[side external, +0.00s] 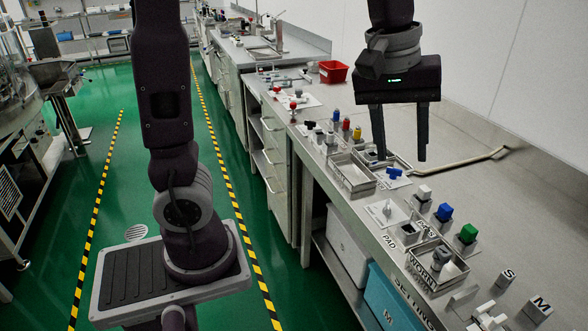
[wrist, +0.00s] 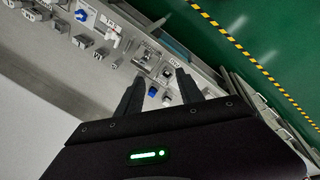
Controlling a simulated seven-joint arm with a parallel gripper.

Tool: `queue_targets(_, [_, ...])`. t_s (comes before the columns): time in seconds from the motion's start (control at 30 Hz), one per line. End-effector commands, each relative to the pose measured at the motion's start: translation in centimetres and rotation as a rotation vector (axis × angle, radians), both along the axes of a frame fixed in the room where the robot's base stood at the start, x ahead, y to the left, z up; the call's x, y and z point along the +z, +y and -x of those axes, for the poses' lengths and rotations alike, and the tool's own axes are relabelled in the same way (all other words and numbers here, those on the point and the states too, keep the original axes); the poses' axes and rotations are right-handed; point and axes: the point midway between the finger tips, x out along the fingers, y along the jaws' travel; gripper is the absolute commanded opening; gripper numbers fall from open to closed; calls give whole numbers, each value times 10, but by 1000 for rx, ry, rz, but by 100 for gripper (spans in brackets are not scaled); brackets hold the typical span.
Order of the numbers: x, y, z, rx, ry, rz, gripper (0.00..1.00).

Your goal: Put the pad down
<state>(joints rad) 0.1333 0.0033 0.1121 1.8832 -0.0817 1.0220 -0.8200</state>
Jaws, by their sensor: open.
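My gripper (side external: 402,158) is open above the bench, its two fingers pointing down with nothing visible between them. In the wrist view the open fingers (wrist: 160,90) frame a small blue part (wrist: 152,92). The same blue part (side external: 395,172) sits on the bench just below the fingers in the side view. A plate with a pale fitting (side external: 387,210) lies by the PAD lettering (side external: 390,242). A small dark-topped box (side external: 408,232) stands near the PADS lettering. The WORN tray (side external: 416,272) holds a grey and a whitish piece. I cannot tell which piece is the pad.
A metal tray (side external: 352,172) lies left of my gripper. A red bin (side external: 333,71) is farther back. The bench's wall side is mostly clear.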

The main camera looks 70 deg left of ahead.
Motion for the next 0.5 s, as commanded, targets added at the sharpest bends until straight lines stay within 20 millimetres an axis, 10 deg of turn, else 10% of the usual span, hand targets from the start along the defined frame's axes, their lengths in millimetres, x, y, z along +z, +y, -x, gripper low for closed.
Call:
queue_targets(0.2, [2,18,135,-551,-222,-229,44])
queue_targets(0.5, [-22,23,177,-769,-275,-368,44])
